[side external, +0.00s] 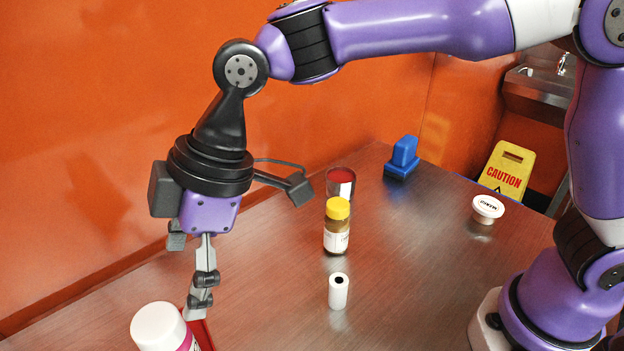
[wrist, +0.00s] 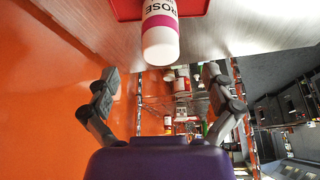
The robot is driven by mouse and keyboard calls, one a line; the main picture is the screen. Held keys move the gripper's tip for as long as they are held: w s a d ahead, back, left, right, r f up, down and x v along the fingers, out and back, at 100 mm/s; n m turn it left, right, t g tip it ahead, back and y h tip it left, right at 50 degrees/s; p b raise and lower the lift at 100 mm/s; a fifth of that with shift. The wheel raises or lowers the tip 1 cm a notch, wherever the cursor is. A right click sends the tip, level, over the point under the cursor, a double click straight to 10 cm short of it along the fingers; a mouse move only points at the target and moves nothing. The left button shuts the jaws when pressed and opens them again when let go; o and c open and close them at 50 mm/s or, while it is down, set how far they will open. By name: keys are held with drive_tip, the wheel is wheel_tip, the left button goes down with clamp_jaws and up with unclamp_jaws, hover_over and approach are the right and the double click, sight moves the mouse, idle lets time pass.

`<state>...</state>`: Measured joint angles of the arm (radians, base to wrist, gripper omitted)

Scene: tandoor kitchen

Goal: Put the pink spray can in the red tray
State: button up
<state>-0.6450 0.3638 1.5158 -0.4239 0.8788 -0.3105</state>
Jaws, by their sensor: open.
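The pink spray can (side external: 187,343) has a white cap and a pink band, and it is cut off by the bottom edge of the side view. In the wrist view the can (wrist: 160,27) shows "ROSE" lettering, with the red tray (wrist: 125,9) directly behind it. A small part of the red tray (side external: 204,337) shows beside the can in the side view. My gripper (side external: 198,306) is open and points down near the can's cap. In the wrist view its fingers (wrist: 160,78) are spread, with nothing between the tips.
An orange wall (side external: 90,130) runs along the back.

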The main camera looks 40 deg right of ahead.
drive_tip(key=d+r+m+t+h, duration=0.1)
drive_tip(key=d+r+m, duration=0.15)
drive_tip(key=d, duration=0.45)
drive_tip(key=d+r+m+t, duration=0.1)
drive_tip(key=d+r+m, duration=0.1)
drive_tip(key=d+m, duration=0.35)
drive_tip(key=s+d+f+m+t+h, duration=0.1)
drive_tip(key=s+d+m, duration=0.2)
drive_tip(key=d, duration=0.6)
drive_tip(key=s+d+f+m+t+h, duration=0.1)
drive_tip(key=s+d+m, duration=0.3)
drive_tip(key=d, duration=0.5)
drive_tip(key=shift+s+f+h, duration=0.55)
drive_tip(key=shift+h, duration=0.25)
